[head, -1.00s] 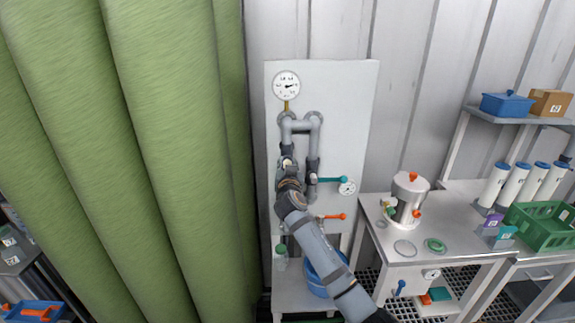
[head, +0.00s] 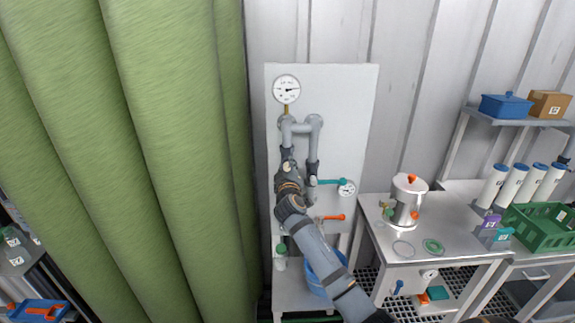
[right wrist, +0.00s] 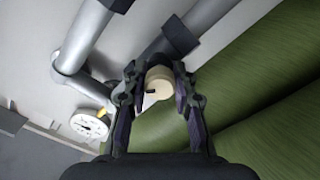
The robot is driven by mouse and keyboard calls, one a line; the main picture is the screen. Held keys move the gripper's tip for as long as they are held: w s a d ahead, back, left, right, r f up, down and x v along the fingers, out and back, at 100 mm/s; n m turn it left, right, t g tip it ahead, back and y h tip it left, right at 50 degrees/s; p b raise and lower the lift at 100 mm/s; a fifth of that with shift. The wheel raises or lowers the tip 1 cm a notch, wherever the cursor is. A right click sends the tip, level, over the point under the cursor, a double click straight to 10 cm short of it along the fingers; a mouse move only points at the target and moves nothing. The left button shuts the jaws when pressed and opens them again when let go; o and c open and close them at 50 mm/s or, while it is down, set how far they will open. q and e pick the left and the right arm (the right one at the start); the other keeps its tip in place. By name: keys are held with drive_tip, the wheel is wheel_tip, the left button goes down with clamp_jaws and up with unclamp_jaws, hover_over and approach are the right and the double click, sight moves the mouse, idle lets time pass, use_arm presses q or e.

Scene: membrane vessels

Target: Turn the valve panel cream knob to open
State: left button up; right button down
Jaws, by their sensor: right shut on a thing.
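The valve panel (head: 345,95) is a pale upright board with grey pipes. The cream knob (right wrist: 158,84) shows in the right wrist view, a round cap with a dark mark on its face. My right gripper (right wrist: 156,88) has its fingers on both sides of the knob and is shut on it. In the head view my right gripper (head: 288,165) is at the left pipe of the panel, and it and my arm hide the knob. My left gripper is not in view.
A teal lever (head: 330,181), an orange lever (head: 334,217) and a gauge (head: 286,89) are on the panel. A blue bucket (head: 318,280) stands below. A green curtain (head: 150,150) hangs left; a bench with a steel vessel (head: 407,200) stands right.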

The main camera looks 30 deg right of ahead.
drive_tip(key=n+p, duration=0.3)
drive_tip(key=n, duration=0.3)
drive_tip(key=n+p, duration=0.3)
drive_tip(key=n, duration=0.3)
drive_tip(key=shift+n, duration=0.4)
drive_tip(key=n+p, duration=0.4)
drive_tip(key=n, duration=0.2)
drive_tip(key=n+p, duration=0.2)
drive_tip(key=n, duration=0.2)
drive_tip(key=shift+f, duration=0.15)
drive_tip(key=shift+f+n+p, duration=0.1)
drive_tip(key=shift+n+p, duration=0.3)
drive_tip(key=shift+n, duration=0.7)
drive_tip(key=c, duration=1.1)
unclamp_jaws()
drive_tip(key=shift+o, duration=0.2)
